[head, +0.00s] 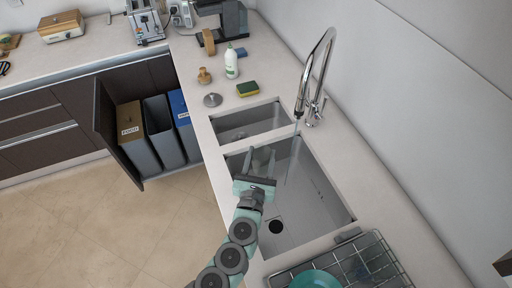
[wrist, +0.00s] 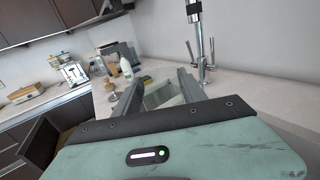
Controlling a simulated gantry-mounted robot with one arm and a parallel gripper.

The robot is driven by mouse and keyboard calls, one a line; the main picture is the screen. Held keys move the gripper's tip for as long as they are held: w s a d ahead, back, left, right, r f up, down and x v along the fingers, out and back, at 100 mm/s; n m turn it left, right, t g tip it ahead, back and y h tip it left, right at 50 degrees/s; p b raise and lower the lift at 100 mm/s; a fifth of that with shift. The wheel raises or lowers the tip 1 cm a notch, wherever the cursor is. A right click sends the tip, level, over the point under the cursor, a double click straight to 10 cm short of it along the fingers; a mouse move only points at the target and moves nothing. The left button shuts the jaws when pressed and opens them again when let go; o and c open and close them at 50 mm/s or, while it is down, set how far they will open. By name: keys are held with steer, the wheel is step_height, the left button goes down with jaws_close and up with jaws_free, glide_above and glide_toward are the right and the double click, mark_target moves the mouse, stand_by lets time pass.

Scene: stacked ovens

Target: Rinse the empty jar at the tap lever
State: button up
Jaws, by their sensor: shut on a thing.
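My gripper (head: 261,155) reaches over the large sink basin, its two fingers apart around a clear glass jar. The jar (head: 262,161) is hard to make out; it shows in the wrist view (wrist: 163,94) as a pale see-through shape between the fingers. Its mouth and inside are not clear. The chrome tap (head: 328,52) stands behind the sink, its spout end to the right of the gripper and jar. The tap lever (head: 317,106) is on the tap's base and also shows in the wrist view (wrist: 190,52). A thin pale line below the spout may be water.
The sink basin (head: 310,205) has a dark drain; a smaller basin (head: 245,122) lies beyond. A yellow-green sponge (head: 247,89), soap bottle (head: 231,62) and brush (head: 204,76) stand past it. A wire rack (head: 365,262) with a teal bowl (head: 315,280) is at the near right.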

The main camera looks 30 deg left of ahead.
steer(key=a, duration=0.3)
steer(key=shift+r+y, duration=0.3)
steer(key=shift+w+d+f+b, duration=0.2)
steer(key=shift+w+d, duration=0.15)
steer(key=shift+w, duration=0.2)
steer(key=shift+w+d+f+b, duration=0.15)
steer(key=shift+w+d, duration=0.15)
steer(key=shift+w, duration=0.25)
steer(key=w+d+f+b, duration=0.2)
steer(key=w+d+b, duration=0.1)
steer(key=w, duration=0.7)
steer(key=shift+w+d+b, duration=0.2)
steer(key=shift+d+b, duration=0.15)
steer(key=shift+d, duration=0.4)
steer(key=shift+f, duration=0.1)
steer(key=shift+d, duration=0.1)
steer(key=shift+s+d, duration=0.3)
steer(key=shift+d, duration=0.2)
steer(key=shift+w+a, duration=0.1)
steer(key=shift+a, duration=0.1)
steer(key=shift+w+a, duration=0.2)
steer(key=shift+a, duration=0.2)
